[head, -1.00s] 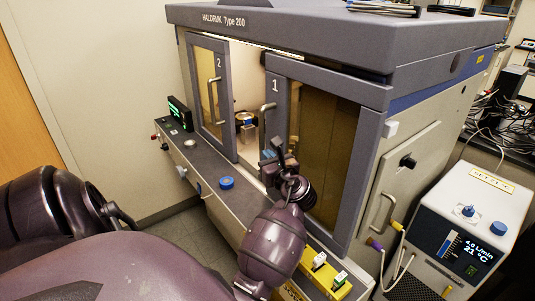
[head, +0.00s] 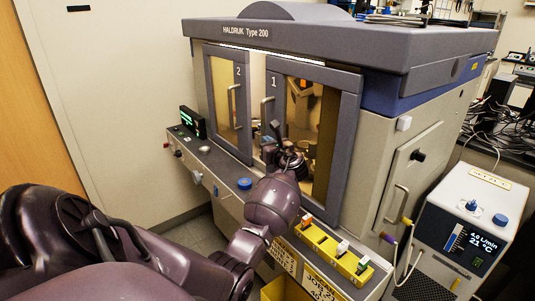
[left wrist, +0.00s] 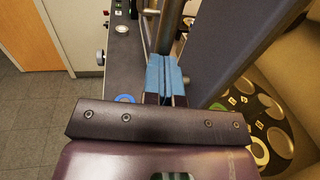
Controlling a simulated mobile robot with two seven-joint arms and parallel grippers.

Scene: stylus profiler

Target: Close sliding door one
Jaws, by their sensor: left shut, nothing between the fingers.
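Sliding door one (head: 346,125) is a grey-framed, tinted panel marked 1 on the front of the profiler cabinet. Its upright metal handle (head: 266,112) is on its left post. A narrow bright gap shows between that post and door two (head: 244,125). My left gripper (head: 274,137) is at the left post of door one, below the handle, shut and empty. In the left wrist view its blue fingertips (left wrist: 163,76) are together beside the grey door frame (left wrist: 232,55); whether they touch it I cannot tell. My right gripper is not in view.
A front ledge carries a blue knob (head: 244,184) and a small green display (head: 192,122). A yellow strip with switches (head: 335,250) is at the lower right. A white controller box (head: 470,220) stands right of the cabinet. A round plate (left wrist: 270,130) shows inside.

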